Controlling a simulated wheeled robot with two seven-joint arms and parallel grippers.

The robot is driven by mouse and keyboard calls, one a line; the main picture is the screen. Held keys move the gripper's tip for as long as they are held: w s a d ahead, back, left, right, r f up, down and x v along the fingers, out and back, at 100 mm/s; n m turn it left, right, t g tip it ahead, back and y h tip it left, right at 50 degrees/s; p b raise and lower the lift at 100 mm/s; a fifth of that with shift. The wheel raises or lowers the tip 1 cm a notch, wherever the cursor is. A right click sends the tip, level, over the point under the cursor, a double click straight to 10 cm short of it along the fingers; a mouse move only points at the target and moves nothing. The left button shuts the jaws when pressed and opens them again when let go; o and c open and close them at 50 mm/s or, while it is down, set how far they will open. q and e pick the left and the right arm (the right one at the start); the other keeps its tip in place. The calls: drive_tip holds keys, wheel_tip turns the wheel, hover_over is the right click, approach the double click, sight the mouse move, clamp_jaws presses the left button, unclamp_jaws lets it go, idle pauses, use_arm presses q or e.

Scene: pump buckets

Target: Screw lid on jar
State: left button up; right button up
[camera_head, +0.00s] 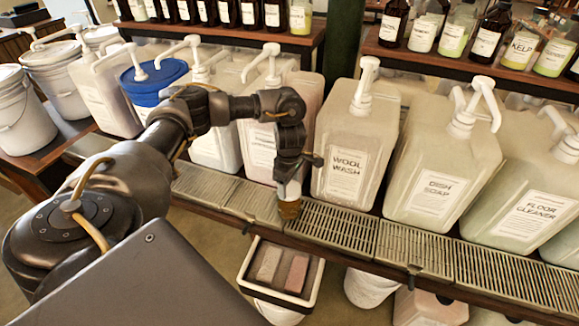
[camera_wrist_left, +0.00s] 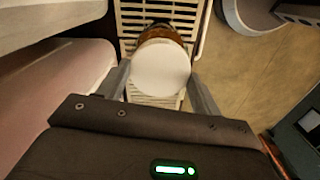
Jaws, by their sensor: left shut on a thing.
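A small amber jar (camera_head: 290,210) stands on the slatted metal drip tray, in front of the wool wash container. Its white lid (camera_head: 290,189) is at the top of the jar. My left gripper (camera_head: 289,178) points down from above and is shut on the lid. In the left wrist view, the round white lid (camera_wrist_left: 160,68) sits between the two fingers of the gripper (camera_wrist_left: 160,86), and the amber jar (camera_wrist_left: 163,31) shows behind it. I cannot tell whether the lid is seated flat or threaded. My right gripper is not in view.
Large pump containers, including wool wash (camera_head: 346,160), dish soap (camera_head: 437,195) and floor cleaner (camera_head: 540,205), line the shelf close behind the drip tray (camera_head: 420,247). A white-rimmed bin (camera_head: 251,297) sits below the tray edge. The tray is clear right of the jar.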

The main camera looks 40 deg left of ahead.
use_arm(q)
drive_tip(key=m+b, duration=0.1)
drive_tip(key=m, duration=0.3)
drive_tip(key=shift+f+m+b, duration=0.1)
drive_tip(key=shift+m+b, duration=0.2)
drive_tip(key=m, duration=0.3)
drive_tip(key=shift+b, duration=0.4)
drive_tip(key=o, duration=1.1)
